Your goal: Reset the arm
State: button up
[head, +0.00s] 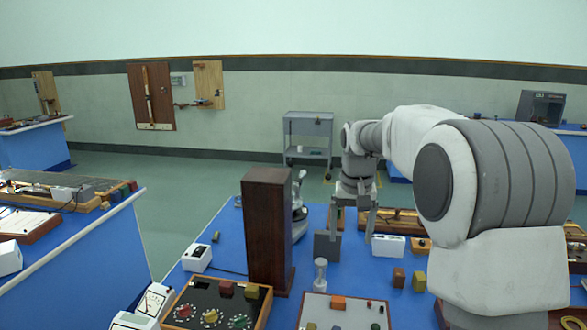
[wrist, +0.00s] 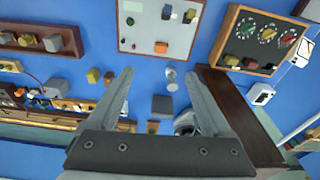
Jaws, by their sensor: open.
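My gripper (head: 352,224) hangs at the end of my arm over the blue bench, fingers pointing down, jaws apart. It also shows in the wrist view (wrist: 165,85), with nothing held between its fingers. Below it in the wrist view lie a dark grey block (wrist: 162,106) and a small clear glass piece (wrist: 171,77) on the blue bench top. In the head view the grey block (head: 326,247) stands just left of the fingers. My arm comes in from the right and hides part of the bench.
A tall brown wooden box (head: 268,230) stands left of my gripper. A dial box (head: 215,305) and a white board (head: 345,314) lie at the front. A white box (head: 388,245) sits right of the fingers. A grey cart (head: 307,138) stands behind on open floor.

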jog(key=s+r+t, duration=0.1)
jog(key=s+r, duration=0.5)
jog(key=s, duration=0.4)
jog(key=s+f+n+t, duration=0.1)
jog(key=s+f+t, duration=0.2)
jog(key=s, duration=1.8)
jog(key=shift+d+n, duration=0.15)
jog(key=shift+n, duration=0.15)
